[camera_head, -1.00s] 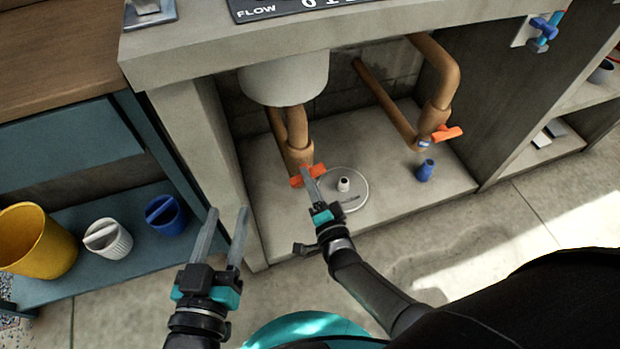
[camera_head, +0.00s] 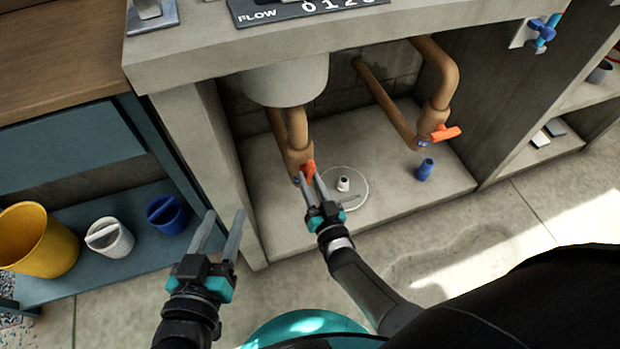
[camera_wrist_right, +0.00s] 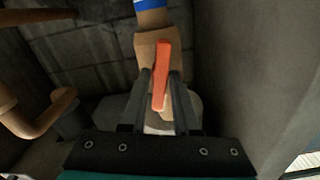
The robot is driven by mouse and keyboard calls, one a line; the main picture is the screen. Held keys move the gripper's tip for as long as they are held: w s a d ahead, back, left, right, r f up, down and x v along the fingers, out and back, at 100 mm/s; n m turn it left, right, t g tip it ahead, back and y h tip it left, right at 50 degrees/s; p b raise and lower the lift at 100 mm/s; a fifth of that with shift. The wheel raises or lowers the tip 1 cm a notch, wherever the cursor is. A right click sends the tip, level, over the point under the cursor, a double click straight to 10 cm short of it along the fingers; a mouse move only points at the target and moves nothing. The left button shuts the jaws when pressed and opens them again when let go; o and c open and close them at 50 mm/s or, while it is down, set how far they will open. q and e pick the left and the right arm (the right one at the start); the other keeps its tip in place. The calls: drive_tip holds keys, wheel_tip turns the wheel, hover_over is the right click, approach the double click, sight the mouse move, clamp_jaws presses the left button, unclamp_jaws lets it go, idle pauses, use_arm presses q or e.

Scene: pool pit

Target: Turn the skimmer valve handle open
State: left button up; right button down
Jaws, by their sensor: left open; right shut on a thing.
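An orange valve handle (camera_head: 308,170) is on the left copper pipe (camera_head: 297,130) under the counter. My right gripper (camera_head: 308,178) is shut on this handle, with a finger on each side. In the right wrist view the handle (camera_wrist_right: 160,75) stands nearly upright between the two dark fingers (camera_wrist_right: 160,88), roughly in line with the pipe behind it. A second orange valve handle (camera_head: 446,133) is on the right pipe, untouched. I cannot read which valve is the skimmer's. My left gripper (camera_head: 226,214) is open and empty in front of the counter's left side.
A round white lid (camera_head: 352,198) with a small pale fitting (camera_head: 343,184) and a blue fitting (camera_head: 425,170) are on the pit floor. A concrete side wall (camera_head: 205,150) stands close left. A yellow bucket (camera_head: 35,240) and small cups are on the teal shelf.

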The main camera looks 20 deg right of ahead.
drive_tip(key=shift+n, duration=1.4)
drive_tip(key=c, duration=0.6)
unclamp_jaws()
drive_tip(key=shift+c, duration=0.2)
